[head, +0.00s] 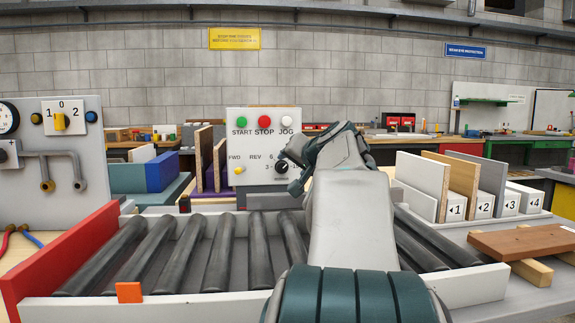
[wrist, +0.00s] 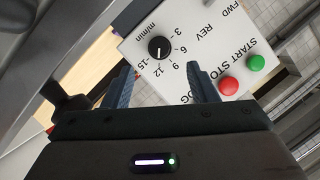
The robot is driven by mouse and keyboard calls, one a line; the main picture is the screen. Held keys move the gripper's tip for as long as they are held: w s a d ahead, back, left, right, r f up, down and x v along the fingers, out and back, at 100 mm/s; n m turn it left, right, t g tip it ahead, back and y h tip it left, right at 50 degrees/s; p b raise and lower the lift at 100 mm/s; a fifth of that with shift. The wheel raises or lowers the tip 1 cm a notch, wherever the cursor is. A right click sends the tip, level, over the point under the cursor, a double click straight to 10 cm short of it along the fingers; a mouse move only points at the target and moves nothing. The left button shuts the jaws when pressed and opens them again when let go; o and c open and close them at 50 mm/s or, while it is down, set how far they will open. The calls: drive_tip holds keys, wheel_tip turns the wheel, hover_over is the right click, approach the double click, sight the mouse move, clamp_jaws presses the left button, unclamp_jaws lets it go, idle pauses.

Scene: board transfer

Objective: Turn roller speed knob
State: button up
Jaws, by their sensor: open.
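The roller speed knob (wrist: 160,47) is a round black dial with a white mark on a white control panel (wrist: 130,48). Its printed scale runs from 3 to 15 m/min, and the mark points roughly toward the 12 side in the wrist view. In the head view the knob (head: 281,167) is at the panel's lower right, partly covered by my gripper (head: 294,168). In the wrist view my gripper (wrist: 158,67) is open and empty. Its two blue fingertips point at the panel, one to each side of the knob's line, and appear short of touching it.
Above the knob are green START (head: 242,122), red STOP (head: 265,122) and white JOG (head: 287,122) buttons. A yellow FWD/REV switch (head: 239,170) is at its left. A roller conveyor (head: 218,250) lies below. Boards and numbered blocks (head: 456,206) stand at right.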

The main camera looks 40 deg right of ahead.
drive_tip(key=v, duration=0.6)
drive_tip(key=shift+p, duration=0.4)
drive_tip(key=shift+a, duration=0.1)
drive_tip(key=a+f+n+g+y+p, duration=0.1)
drive_tip(key=a+n+g+y+p, duration=0.4)
drive_tip(key=a+p, duration=1.4)
drive_tip(key=s+a+f+n+g+p, duration=0.1)
drive_tip(key=s+a+n+g+p, duration=0.5)
drive_tip(key=s+a+p, duration=0.6)
drive_tip(key=s+p, duration=0.1)
drive_tip(key=p, duration=0.2)
drive_tip(key=shift+s+a+f+h, duration=0.2)
drive_tip(key=shift+s+a+h, duration=0.15)
drive_tip(key=shift+s+h, duration=0.05)
